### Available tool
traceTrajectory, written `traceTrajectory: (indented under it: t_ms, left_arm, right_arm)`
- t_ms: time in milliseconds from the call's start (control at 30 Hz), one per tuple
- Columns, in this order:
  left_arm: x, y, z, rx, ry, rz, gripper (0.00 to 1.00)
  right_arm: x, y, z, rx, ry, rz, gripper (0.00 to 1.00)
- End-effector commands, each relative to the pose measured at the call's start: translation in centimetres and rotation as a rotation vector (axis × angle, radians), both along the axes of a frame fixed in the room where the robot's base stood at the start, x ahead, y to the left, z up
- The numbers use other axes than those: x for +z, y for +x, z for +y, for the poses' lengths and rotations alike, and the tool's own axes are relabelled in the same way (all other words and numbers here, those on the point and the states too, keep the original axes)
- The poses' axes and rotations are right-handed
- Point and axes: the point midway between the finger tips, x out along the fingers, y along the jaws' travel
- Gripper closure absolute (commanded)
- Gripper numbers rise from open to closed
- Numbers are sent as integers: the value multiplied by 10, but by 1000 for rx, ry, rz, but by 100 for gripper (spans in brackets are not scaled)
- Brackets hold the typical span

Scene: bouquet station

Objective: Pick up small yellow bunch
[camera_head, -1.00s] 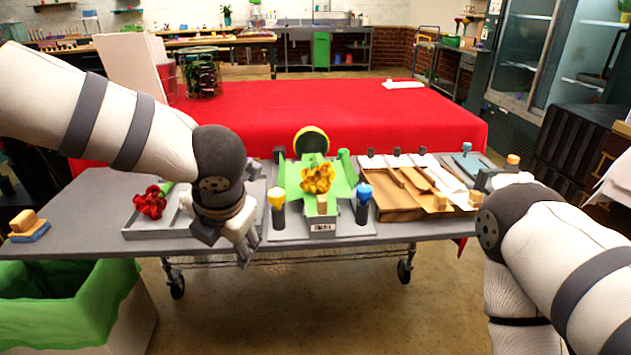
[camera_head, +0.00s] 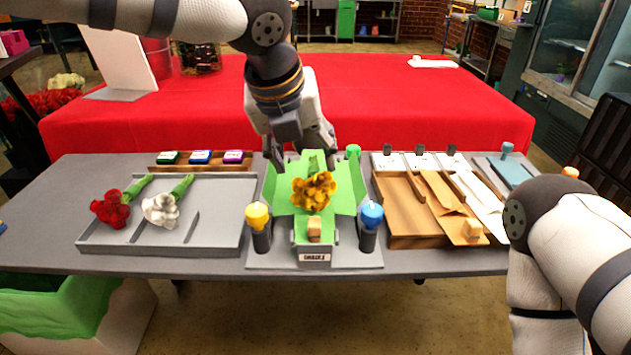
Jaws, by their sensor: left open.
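The small yellow bunch (camera_head: 314,190) lies in the green-lined cradle (camera_head: 282,208) at the middle of the grey table. Its yellow blooms point toward me and its green stems point away, toward the back. My left gripper (camera_head: 302,160) is open and empty, pointing down above the stem end of the bunch. Its fingers are spread to either side of the stems. I cannot tell whether they touch anything. My right arm shows at the right edge, but its gripper is out of view.
A grey tray (camera_head: 211,238) at left holds a red bunch (camera_head: 111,209) and a white bunch (camera_head: 161,210). Yellow-topped (camera_head: 257,215) and blue-topped (camera_head: 371,214) posts flank the cradle front. A brown wooden tray (camera_head: 396,217) with paper wraps stands right. A red-covered table (camera_head: 400,110) lies behind.

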Motion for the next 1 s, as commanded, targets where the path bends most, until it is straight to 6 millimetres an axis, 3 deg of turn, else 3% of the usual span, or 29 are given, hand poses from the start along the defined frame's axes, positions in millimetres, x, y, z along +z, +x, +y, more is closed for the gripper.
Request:
traceTrajectory:
  t_ms: [167,367,567,800,1000]
  left_arm:
    - [-16,9,-5,-1,0,1,46]
    - [-48,26,-12,-1,2,3,46]
    - [-47,27,-13,0,1,-4,46]
    - [-47,27,-12,0,1,-4,98]
    - [-47,27,-12,0,0,-3,100]
  right_arm:
    - [-3,-3,0,0,-1,10,60]
    - [-9,-9,0,0,-1,31,60]
    - [-9,-8,0,0,-1,28,60]
    - [-8,-8,0,0,-1,28,60]
    - [-9,-8,0,0,-1,28,60]
